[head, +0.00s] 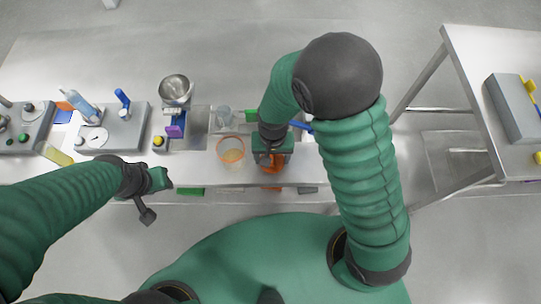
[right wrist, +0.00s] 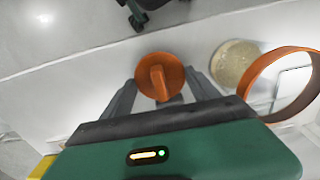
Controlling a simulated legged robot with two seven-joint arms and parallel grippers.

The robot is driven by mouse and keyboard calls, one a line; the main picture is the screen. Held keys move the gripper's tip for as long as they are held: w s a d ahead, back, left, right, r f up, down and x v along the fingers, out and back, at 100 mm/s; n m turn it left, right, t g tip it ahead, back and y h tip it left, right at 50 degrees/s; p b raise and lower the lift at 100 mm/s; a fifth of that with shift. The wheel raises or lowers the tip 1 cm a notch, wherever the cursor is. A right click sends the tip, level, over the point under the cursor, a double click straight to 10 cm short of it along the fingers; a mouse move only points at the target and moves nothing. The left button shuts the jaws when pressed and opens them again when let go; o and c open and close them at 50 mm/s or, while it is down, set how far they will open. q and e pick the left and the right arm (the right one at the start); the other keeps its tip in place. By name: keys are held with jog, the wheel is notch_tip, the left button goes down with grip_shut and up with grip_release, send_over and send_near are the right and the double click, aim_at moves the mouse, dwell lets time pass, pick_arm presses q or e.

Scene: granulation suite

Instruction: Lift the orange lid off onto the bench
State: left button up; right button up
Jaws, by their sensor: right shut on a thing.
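The orange lid (right wrist: 160,77), round with a raised grip bar, is between the fingers of my right gripper (right wrist: 165,92), which is shut on it. In the head view my right gripper (head: 272,160) hides much of the lid (head: 272,167), near the front edge of the bench (head: 130,60). A clear tub with an orange rim (head: 231,143) stands open just left of it, with pale material inside; its rim also shows in the right wrist view (right wrist: 252,82). The lid is apart from the tub. I cannot tell whether it touches the bench. My left gripper (head: 147,212) is at the front left, its jaws unclear.
A metal bowl on a stand (head: 175,90), a clear beaker (head: 223,117) and a grey balance-like device (head: 115,130) stand to the left. A blue item (head: 301,125) lies just right of my right gripper. A separate table (head: 480,60) stands at far right.

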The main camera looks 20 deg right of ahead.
aim_at(271, 157)
jog(key=shift+d+f, duration=0.25)
jog(key=shift+f, duration=0.15)
jog(key=o, duration=1.5)
jog(key=shift+a, duration=0.1)
jog(key=o, duration=0.3)
jog(key=shift+a+r, duration=0.1)
jog(key=shift+a, duration=0.2)
pick_arm(q)
jog(key=shift+f, duration=0.2)
pick_arm(e)
jog(key=shift+o, duration=0.2)
jog(key=shift+d, duration=0.1)
jog(key=shift+r, duration=0.35)
pick_arm(q)
notch_tip(271, 157, up, 2)
jog(key=shift+d+r+p, duration=0.1)
jog(key=shift+d+p, duration=0.05)
jog(key=shift+p, duration=0.8)
pick_arm(e)
notch_tip(271, 157, up, 16)
